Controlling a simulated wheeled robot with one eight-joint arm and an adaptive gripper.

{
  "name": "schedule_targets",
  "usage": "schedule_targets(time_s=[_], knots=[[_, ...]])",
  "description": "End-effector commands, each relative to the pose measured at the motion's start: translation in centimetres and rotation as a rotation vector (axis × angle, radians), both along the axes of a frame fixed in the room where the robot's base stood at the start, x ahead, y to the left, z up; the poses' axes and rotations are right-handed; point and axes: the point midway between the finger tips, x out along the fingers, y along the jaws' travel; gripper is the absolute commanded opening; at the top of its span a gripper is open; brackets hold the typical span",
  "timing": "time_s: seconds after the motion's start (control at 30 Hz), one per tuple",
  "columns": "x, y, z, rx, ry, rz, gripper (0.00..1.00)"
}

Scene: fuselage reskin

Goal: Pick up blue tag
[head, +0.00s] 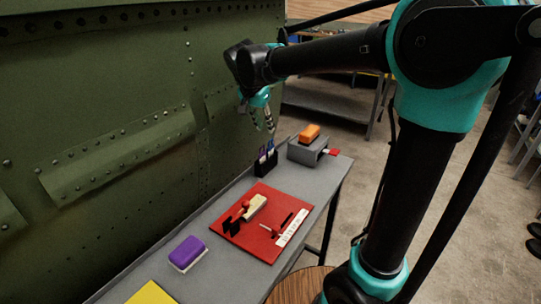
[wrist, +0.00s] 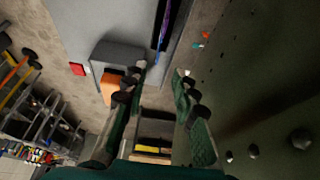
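A small black holder (head: 266,168) stands near the far end of the grey table, by the green fuselage panel. Slim tags stick up from it: a purple one (head: 262,154) and a blue one (head: 270,146), both small in the head view. In the wrist view a blue-purple strip (wrist: 163,26) shows at the top, beyond my fingertips. My gripper (head: 270,127) hangs above the holder, pointing down. The wrist view shows its two green-padded fingers (wrist: 160,75) apart, with nothing between them.
A grey block (head: 305,152) with an orange piece (head: 310,133) on top stands right of the holder, beside a red piece (head: 333,152). A red mat (head: 240,236) with tools and a purple-topped block (head: 187,252) lie nearer. The green riveted panel (head: 110,130) borders the table's left.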

Motion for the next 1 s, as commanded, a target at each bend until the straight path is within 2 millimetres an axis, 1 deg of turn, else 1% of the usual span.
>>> schedule_targets(time_s=[0.03,0.1,0.2,0.37,0.7,0.83,1.0], knots=[[0.3,-0.2,-0.8,0.001,0.000,-0.002,0.28],[0.7,-0.4,-1.8,0.000,0.000,-0.001,0.28],[0.9,-0.6,-2.7,0.000,0.000,0.000,0.28],[1.2,-0.8,-3.5,-0.001,0.001,0.000,0.28],[2.5,-2.0,-7.4,-0.001,0.001,0.000,0.28],[2.7,-2.1,-7.9,-0.001,0.001,0.000,0.28],[2.6,-2.1,-7.9,0.000,0.000,0.000,0.28]])
